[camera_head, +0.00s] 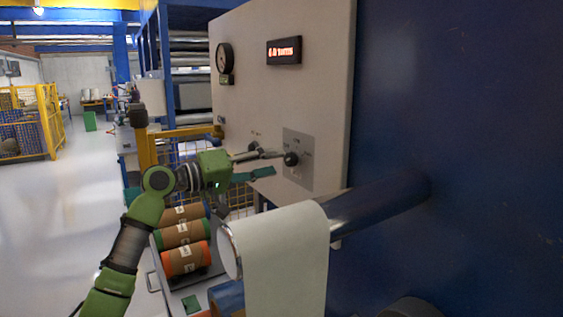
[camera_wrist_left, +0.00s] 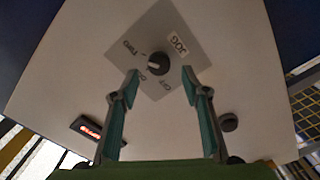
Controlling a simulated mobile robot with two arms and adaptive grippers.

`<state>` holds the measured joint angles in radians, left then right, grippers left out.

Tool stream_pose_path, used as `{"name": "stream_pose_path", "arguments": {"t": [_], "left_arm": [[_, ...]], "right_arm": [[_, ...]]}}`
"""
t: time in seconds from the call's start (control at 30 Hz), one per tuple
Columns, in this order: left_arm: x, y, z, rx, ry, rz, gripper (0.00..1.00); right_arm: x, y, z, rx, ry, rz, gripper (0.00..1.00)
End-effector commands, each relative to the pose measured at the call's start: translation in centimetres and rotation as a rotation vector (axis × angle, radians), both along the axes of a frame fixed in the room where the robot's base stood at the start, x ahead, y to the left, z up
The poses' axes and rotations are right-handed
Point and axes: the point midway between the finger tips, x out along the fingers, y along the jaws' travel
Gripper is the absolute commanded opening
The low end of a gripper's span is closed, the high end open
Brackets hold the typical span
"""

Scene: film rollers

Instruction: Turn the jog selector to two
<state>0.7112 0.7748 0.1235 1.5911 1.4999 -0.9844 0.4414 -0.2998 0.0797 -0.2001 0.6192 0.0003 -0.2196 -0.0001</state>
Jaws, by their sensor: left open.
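The jog selector is a black round knob (camera_head: 291,159) on a grey square plate (camera_head: 298,173) on the beige panel. In the left wrist view the knob (camera_wrist_left: 158,63) sits on the tilted plate beside a white JOG label (camera_wrist_left: 178,44). Position words, one reading TWO (camera_wrist_left: 131,47), are printed around it. A pale mark shows on the knob, but I cannot tell surely which word it points at. My left gripper (camera_head: 275,164) is open in front of the plate, its green fingers (camera_wrist_left: 160,75) either side of the knob's lower edge, apparently not touching it. My right gripper is out of view.
Several brown rolls (camera_head: 184,233) lie below my left arm.

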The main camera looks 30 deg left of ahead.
Motion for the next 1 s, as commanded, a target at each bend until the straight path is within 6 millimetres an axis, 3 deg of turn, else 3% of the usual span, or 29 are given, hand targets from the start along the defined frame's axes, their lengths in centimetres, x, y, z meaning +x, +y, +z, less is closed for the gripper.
{"name": "stream_pose_path", "arguments": {"t": [0.2,0.4,1.0], "left_arm": [[-4.0,2.3,-0.1,0.004,0.002,0.001,0.42],[-6.0,3.5,-0.1,0.003,0.003,0.000,0.42],[-6.6,3.8,0.0,0.002,0.001,-0.001,0.42]], "right_arm": [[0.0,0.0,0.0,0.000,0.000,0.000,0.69],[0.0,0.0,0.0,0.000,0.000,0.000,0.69],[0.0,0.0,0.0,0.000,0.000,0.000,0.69]]}}
